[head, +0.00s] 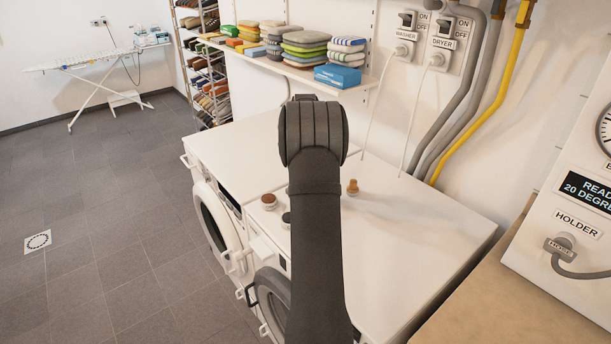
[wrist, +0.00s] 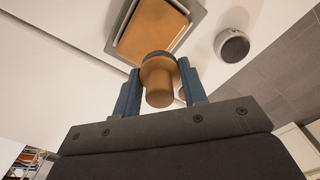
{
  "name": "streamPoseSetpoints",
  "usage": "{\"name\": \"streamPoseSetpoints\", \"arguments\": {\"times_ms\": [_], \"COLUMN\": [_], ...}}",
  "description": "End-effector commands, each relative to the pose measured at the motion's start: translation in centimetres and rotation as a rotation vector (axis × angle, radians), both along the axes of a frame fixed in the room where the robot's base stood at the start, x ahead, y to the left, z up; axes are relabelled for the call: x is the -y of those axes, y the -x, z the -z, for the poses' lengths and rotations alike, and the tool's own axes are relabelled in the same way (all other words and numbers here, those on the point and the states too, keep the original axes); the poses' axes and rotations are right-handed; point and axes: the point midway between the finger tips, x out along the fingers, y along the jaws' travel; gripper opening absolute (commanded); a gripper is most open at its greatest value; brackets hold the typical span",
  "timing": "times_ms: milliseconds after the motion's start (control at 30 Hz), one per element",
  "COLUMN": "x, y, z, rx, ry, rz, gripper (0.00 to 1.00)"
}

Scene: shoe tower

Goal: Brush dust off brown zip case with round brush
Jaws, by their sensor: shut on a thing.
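In the wrist view my gripper (wrist: 159,72) has its two blue fingers closed on the round brush (wrist: 158,88), by its light wooden knob. The brown zip case (wrist: 143,38) lies just beyond the brush, on a grey tray-like base (wrist: 196,14). The brush overlaps the case's near edge in this view. Whether the brush touches the case I cannot tell.
A round grey-rimmed object (wrist: 231,45) sits beside the case on the white machine top. The machine top (head: 430,235) is clear to the right. A shelf (head: 290,70) holds folded cloths.

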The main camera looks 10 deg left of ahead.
Motion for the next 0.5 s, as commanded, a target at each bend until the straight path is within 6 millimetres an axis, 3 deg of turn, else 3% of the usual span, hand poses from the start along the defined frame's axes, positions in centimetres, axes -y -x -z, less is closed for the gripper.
{"name": "streamPoseSetpoints", "arguments": {"times_ms": [300, 500], "x": [0.0, 0.0], "y": [0.0, 0.0], "z": [-2.9, -3.6], "rx": [0.002, 0.0], "ry": [0.0, 0.0], "rz": [0.0, 0.0], "gripper": [0.18, 0.18]}}
